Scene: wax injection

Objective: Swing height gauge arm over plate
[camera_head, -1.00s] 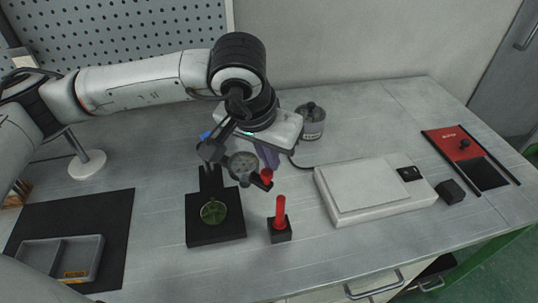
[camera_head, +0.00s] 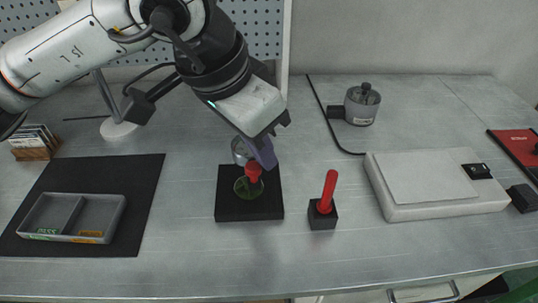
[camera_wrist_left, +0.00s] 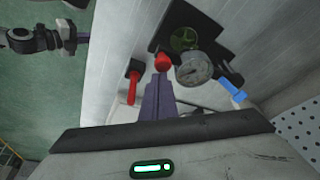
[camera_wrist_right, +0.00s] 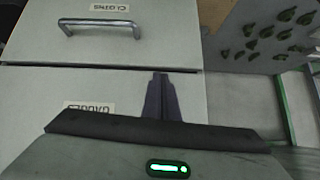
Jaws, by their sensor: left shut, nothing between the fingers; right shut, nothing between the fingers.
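The height gauge stands on a black base plate (camera_head: 230,207) with a round green disc (camera_head: 243,190) on it. Its red knob (camera_head: 253,170) appears above the disc in the head view. The dial (camera_head: 240,150) is partly hidden there by my left gripper and shows fully in the left wrist view (camera_wrist_left: 194,68). My left gripper (camera_head: 266,158) is shut and empty; its purple fingers (camera_wrist_left: 158,98) are right at the red knob, though contact cannot be told. My right gripper (camera_wrist_right: 161,95) is shut and empty, facing drawer fronts, away from the gauge.
A red-handled tool (camera_head: 329,190) stands upright in a black block right of the gauge. A white flat device (camera_head: 400,205) and a grey pot (camera_head: 362,105) are further right. A grey divided tray (camera_head: 115,222) lies on a black mat (camera_head: 140,180) at left. The front table strip is clear.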

